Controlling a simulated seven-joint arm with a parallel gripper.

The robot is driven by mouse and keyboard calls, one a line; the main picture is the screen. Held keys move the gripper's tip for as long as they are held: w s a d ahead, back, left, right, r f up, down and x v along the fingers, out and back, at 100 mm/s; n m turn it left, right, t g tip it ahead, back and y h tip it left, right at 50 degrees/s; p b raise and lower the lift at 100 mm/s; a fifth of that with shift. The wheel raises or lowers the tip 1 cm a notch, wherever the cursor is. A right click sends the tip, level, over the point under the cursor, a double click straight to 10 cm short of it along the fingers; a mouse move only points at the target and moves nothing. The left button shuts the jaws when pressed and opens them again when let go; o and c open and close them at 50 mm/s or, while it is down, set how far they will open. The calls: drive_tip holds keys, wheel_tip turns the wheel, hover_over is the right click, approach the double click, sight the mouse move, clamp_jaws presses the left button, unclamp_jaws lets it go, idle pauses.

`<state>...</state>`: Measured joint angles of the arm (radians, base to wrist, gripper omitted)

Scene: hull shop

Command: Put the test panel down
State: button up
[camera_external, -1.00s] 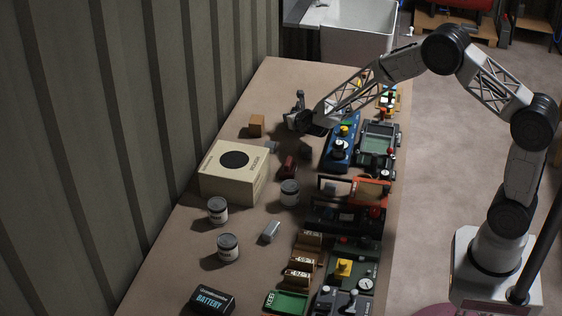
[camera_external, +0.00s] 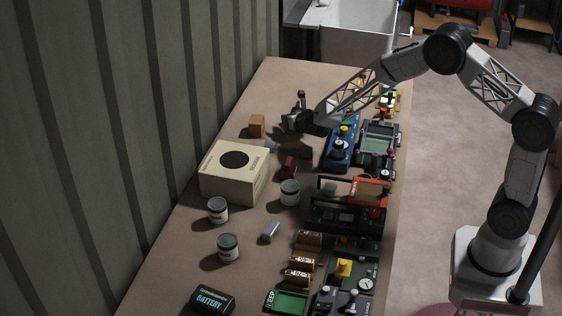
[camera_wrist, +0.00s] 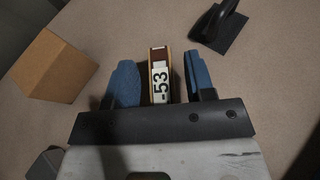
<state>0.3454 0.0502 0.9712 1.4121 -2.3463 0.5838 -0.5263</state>
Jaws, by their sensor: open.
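The test panel (camera_wrist: 160,75) is a narrow brown-edged piece with a white label reading "-53" in the wrist view. It stands between the two blue finger pads of my gripper (camera_wrist: 158,82), with a gap visible on each side. My gripper is open around it. The panel's near end is hidden behind the black gripper body. In the external view my gripper (camera_external: 293,122) is low over the far part of the bench, and the panel cannot be made out there.
A cardboard-brown block (camera_wrist: 52,66) lies left of my gripper, and a black handled tool (camera_wrist: 218,27) is ahead right. On the bench (camera_external: 190,250) stand a cream box (camera_external: 232,185), cans (camera_external: 228,247) and a red item (camera_external: 288,167). Equipment including a blue unit (camera_external: 340,155) lines the right side.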

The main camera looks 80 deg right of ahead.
drive_tip(key=shift+v, duration=3.35)
drive_tip(key=shift+r, duration=0.1)
drive_tip(key=s+a+r+m+g, duration=0.2)
drive_tip(key=s+a+r+m, duration=0.3)
drive_tip(key=s+r+m, duration=0.35)
drive_tip(key=s+a+r+m+g, duration=0.3)
drive_tip(key=s+a+r+m, duration=0.25)
drive_tip(key=s+r, duration=0.5)
drive_tip(key=s+a+r+m+y, duration=0.1)
drive_tip(key=s+a+m+y, duration=0.2)
drive_tip(key=s+a, duration=0.4)
drive_tip(key=s+a+r+m+g+y, duration=0.1)
drive_tip(key=s+a+m+y, duration=0.2)
drive_tip(key=s, duration=1.1)
drive_tip(key=s+a+r+m+g+y, duration=0.1)
drive_tip(key=s+a+m+y, duration=0.2)
drive_tip(key=s+a+m, duration=0.4)
drive_tip(key=s+a, duration=0.3)
drive_tip(key=a, duration=0.2)
drive_tip(key=shift+s+a+r+y, duration=0.25)
drive_tip(key=shift+r+y, duration=0.05)
